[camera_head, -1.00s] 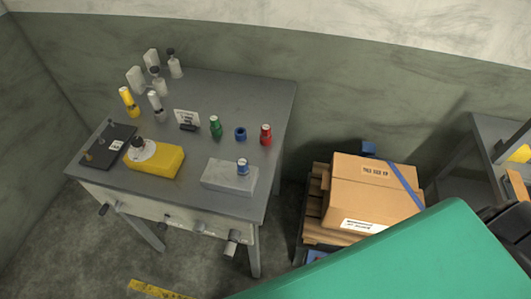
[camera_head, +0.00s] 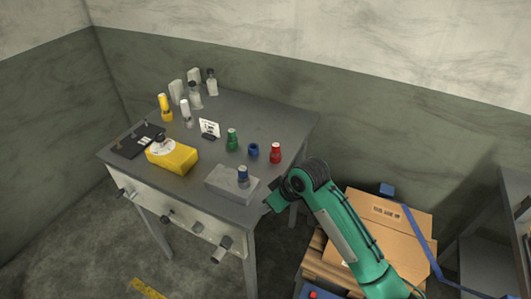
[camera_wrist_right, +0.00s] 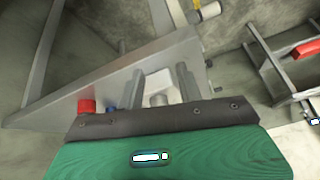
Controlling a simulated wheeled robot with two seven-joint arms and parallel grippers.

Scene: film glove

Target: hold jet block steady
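The jet block, a pale grey slab (camera_head: 225,184), lies near the front right of the grey table, with a blue-capped piece (camera_head: 243,174) standing on it. My right gripper (camera_head: 268,204) is at the table's right edge, close to the block's right end; its fingertips are hard to make out in the head view. In the right wrist view, the two grey fingers (camera_wrist_right: 161,84) stand apart, with a pale surface, seemingly the block (camera_wrist_right: 159,80), showing between or beyond them. I cannot tell whether they touch it. My left gripper is not in view.
A green bottle (camera_head: 232,140), a blue ring (camera_head: 253,150) and a red bottle (camera_head: 275,153) stand behind the block. A yellow container (camera_head: 178,158) is left of it. A cardboard box (camera_head: 405,232) sits right of the table. Knobs (camera_head: 221,249) stick out from the table's front.

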